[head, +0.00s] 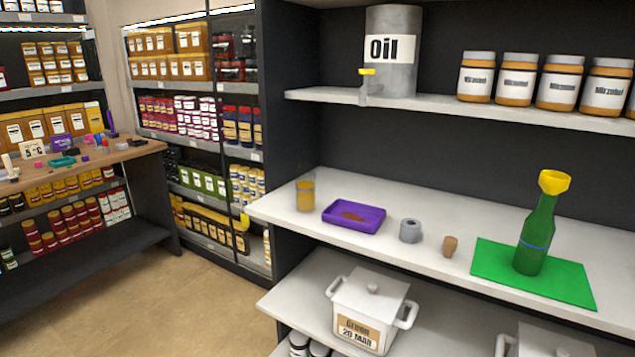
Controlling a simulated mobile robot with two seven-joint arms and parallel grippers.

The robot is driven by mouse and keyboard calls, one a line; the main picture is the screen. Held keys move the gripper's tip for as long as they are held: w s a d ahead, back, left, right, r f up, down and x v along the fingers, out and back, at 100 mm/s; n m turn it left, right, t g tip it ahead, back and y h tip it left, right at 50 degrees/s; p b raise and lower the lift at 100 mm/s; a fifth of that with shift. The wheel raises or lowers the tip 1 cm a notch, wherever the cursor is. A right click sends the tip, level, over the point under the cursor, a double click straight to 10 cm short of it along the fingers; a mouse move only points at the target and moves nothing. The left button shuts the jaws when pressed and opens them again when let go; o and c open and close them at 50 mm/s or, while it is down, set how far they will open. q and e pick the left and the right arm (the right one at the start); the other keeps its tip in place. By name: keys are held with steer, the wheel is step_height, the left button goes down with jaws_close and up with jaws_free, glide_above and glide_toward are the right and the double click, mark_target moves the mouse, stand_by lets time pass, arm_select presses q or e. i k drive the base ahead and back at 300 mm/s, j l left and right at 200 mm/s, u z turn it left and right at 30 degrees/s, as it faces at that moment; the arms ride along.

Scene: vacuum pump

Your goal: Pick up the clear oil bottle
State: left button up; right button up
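A green bottle (537,238) stands upright on a flat green mat (492,262) at the right of the white middle shelf. A yellow funnel (554,182) sits in its mouth, and a thin blue ring runs around its body. I see no plainly clear, colourless bottle. A grey canister (402,75) labelled "Oil" stands on the upper shelf, with a yellow-topped tap (367,82) at its front left. Neither of my grippers shows in the head view.
On the middle shelf (330,185) stand an amber-filled glass (305,193), a purple tray (370,222), a grey roll-like cylinder (410,230) and a small brown cork-like piece (450,246). Labelled jars (517,78) line the upper shelf. A white lidded pot (355,303) stands below.

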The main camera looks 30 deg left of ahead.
mark_target(304, 173)
steer(key=i+j+z, duration=0.1)
steer(key=j, duration=0.45)
steer(key=i+j+z, duration=0.1)
steer(key=j, duration=0.45)
steer(key=i+j+z, duration=0.1)
steer(key=j, duration=0.5)
steer(key=i+l, duration=0.05)
